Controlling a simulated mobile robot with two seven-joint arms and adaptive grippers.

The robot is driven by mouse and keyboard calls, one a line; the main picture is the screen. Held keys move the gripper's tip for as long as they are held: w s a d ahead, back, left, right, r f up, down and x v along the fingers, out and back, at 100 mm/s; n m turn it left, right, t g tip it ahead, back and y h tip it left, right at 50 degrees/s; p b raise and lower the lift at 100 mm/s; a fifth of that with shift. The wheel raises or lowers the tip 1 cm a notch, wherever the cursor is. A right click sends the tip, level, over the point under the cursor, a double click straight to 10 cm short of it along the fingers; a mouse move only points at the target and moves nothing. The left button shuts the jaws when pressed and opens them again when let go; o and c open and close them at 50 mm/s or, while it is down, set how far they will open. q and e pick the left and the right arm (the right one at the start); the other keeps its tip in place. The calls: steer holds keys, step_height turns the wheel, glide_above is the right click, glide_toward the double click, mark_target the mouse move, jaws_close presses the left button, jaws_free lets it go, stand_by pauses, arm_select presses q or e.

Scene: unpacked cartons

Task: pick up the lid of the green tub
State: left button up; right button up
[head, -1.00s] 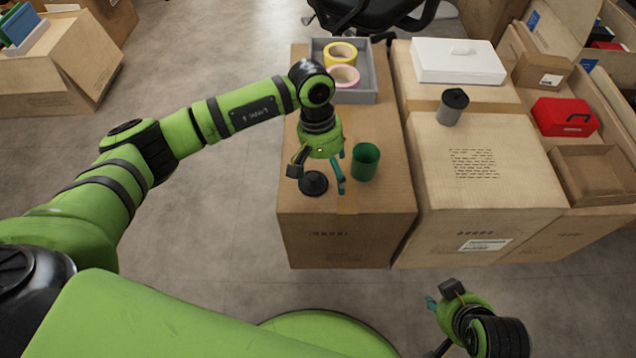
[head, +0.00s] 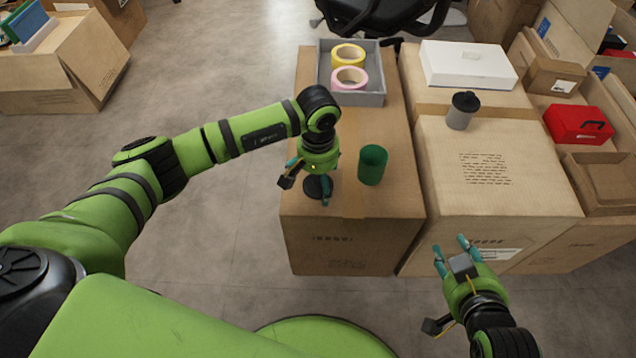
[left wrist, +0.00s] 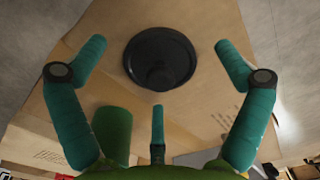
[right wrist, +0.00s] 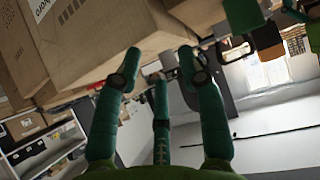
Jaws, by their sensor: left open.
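The black round lid (head: 318,187) lies on the front of the left carton's top, beside the open green tub (head: 372,165). In the left wrist view the lid (left wrist: 160,58) has a knob in its middle and lies between and beyond my spread fingers; the tub (left wrist: 112,132) shows at lower left. My left gripper (head: 310,185) is open, pointing down just over the lid, which it partly hides in the head view. It holds nothing. My right gripper (head: 456,250) is open and empty, in front of the middle carton, well away from the lid.
A grey tray (head: 375,98) with a yellow tape roll (head: 348,55) and a pink one (head: 349,79) is at the back of the left carton. A grey cup with a black lid (head: 461,112), a white box (head: 468,64) and a red case (head: 578,124) stand to the right.

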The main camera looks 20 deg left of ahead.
arm_select(q)
steer(key=c, duration=0.8)
steer(key=shift+c, duration=0.2)
